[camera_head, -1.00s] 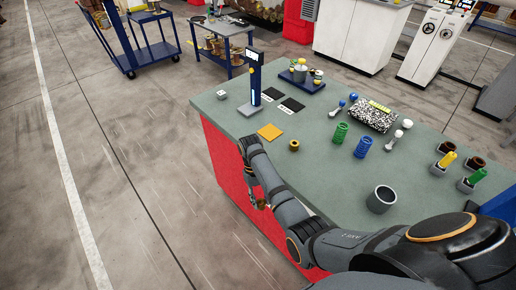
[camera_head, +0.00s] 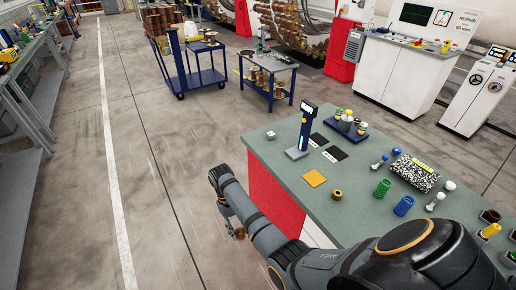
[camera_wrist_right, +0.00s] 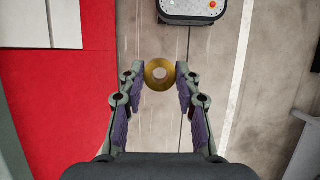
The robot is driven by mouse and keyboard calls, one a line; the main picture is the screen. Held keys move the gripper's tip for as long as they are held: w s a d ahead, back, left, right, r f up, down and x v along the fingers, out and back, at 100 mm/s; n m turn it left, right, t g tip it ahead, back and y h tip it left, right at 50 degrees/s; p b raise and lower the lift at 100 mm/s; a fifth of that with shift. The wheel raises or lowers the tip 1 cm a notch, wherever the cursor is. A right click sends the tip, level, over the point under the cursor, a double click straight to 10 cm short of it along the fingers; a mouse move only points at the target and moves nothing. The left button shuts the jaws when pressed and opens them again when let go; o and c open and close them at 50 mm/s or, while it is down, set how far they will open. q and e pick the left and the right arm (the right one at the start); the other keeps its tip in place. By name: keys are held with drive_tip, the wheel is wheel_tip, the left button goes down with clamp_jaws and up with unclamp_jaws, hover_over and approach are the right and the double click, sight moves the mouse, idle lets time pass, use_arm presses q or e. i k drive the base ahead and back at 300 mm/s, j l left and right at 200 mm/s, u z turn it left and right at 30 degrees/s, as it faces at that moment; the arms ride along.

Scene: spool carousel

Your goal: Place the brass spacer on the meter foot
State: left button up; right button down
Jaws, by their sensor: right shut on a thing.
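The brass spacer is a gold ring (camera_wrist_right: 160,74) held between the fingertips of my right gripper (camera_wrist_right: 161,77), its hole facing the wrist camera. In the head view my right gripper (camera_head: 236,232) hangs beyond the bench's left side, with floor behind it, apart from the meter. The top of the foot looks bare in front of the post. My left gripper is out of view.
A blue cart (camera_head: 197,80) stands farther back on open floor.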

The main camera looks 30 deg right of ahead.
sight(295, 153)
drive_tip(key=i+j+u, duration=0.2)
drive_tip(key=i, duration=0.65)
drive_tip(key=i+z, duration=0.25)
drive_tip(key=i, duration=0.85)
drive_tip(key=i+j+z, duration=0.2)
drive_tip(key=i, duration=0.95)
drive_tip(key=i+z, duration=0.6)
drive_tip(key=z, duration=0.25)
drive_tip(key=i+j+z, duration=0.15)
drive_tip(key=i+z, duration=0.25)
drive_tip(key=i+j+z, duration=0.15)
drive_tip(key=z, duration=2)
